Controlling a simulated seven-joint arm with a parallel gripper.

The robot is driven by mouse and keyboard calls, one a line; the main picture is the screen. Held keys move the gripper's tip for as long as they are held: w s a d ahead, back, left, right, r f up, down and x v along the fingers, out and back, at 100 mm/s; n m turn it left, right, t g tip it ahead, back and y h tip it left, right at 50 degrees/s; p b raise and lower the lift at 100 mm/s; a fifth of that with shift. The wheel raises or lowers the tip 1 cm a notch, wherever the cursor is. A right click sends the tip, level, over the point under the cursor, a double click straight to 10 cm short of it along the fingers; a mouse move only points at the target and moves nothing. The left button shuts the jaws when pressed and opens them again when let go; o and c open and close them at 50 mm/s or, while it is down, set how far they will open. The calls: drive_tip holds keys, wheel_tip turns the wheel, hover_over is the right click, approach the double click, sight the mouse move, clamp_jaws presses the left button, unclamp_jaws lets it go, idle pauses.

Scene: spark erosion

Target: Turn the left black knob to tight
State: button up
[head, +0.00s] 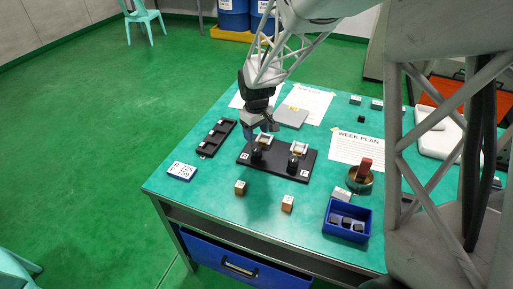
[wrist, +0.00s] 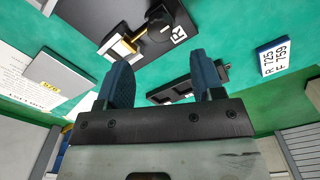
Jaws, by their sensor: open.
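A black board (head: 277,171) lies on the green table with two black knobs on it. The left black knob (head: 257,156) is near the board's left end, with a pale metal-and-yellow part behind it. The right black knob (head: 293,162) stands near the other end. In the wrist view a black knob (wrist: 160,20), apparently the left one, shows at the top beside a white letter label. My gripper (head: 261,131) is open and empty above the board's left part; its two blue fingers also show in the wrist view (wrist: 160,60). It appears apart from the knob. The knob's setting is unclear.
A black slotted tray (head: 217,138) and a numbered plate (head: 182,171) lie left. Two small blocks (head: 240,187) (head: 287,203) sit in front. A grey box (head: 291,116) lies behind.

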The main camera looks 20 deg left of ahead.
sight(256, 148)
drive_tip(key=shift+f, duration=0.1)
drive_tip(key=shift+f, duration=3.85)
drive_tip(key=c, duration=0.9)
